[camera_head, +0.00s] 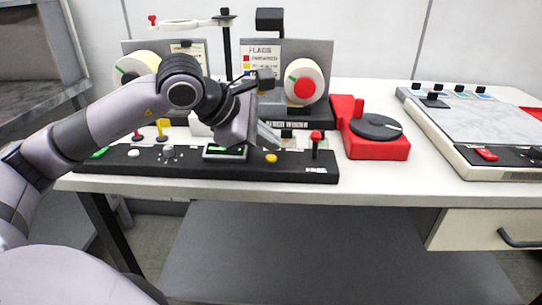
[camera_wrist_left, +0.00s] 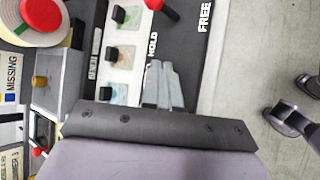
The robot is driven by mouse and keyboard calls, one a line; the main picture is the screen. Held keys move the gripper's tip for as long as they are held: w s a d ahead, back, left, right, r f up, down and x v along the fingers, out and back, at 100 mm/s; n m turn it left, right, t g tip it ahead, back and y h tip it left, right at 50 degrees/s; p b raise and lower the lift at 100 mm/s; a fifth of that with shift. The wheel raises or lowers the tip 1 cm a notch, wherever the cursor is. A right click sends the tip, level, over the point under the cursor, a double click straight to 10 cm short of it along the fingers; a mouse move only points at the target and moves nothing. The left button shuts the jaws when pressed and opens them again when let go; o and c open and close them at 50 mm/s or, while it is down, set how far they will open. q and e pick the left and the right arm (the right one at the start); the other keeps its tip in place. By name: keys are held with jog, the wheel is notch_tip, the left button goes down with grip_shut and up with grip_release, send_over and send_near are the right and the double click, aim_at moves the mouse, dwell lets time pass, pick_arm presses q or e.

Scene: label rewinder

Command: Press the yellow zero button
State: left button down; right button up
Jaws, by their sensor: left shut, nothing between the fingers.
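The yellow button (camera_head: 271,157) is a small round cap on the black control panel (camera_head: 120,160), right of a lit green display (camera_head: 225,151). My left gripper (camera_head: 272,143) is shut and empty, its tips just above and behind the button in the head view. Whether they touch it I cannot tell. In the left wrist view the closed fingers (camera_wrist_left: 162,88) are over the black panel beside the word HOLD, and the button does not show there. My right gripper cannot be made out.
A red-topped lever (camera_head: 316,137) stands right of the button. Behind are the label rewinder's spools (camera_head: 304,82). A red unit with a black disc (camera_head: 375,128) sits to the right. The white table front edge is clear.

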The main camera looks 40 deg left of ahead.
dwell(0.8)
pick_arm(q)
jog(key=shift+f+b, duration=0.45)
jog(key=shift+b, duration=0.1)
jog(key=shift+f+b, duration=0.4)
jog(key=shift+b, duration=0.05)
dwell(0.4)
dwell(0.4)
jog(key=shift+r+p, duration=0.55)
jog(key=shift+r, duration=0.3)
notch_tip(320, 180, up, 5)
jog(key=p, duration=0.3)
jog(key=shift+p, duration=0.35)
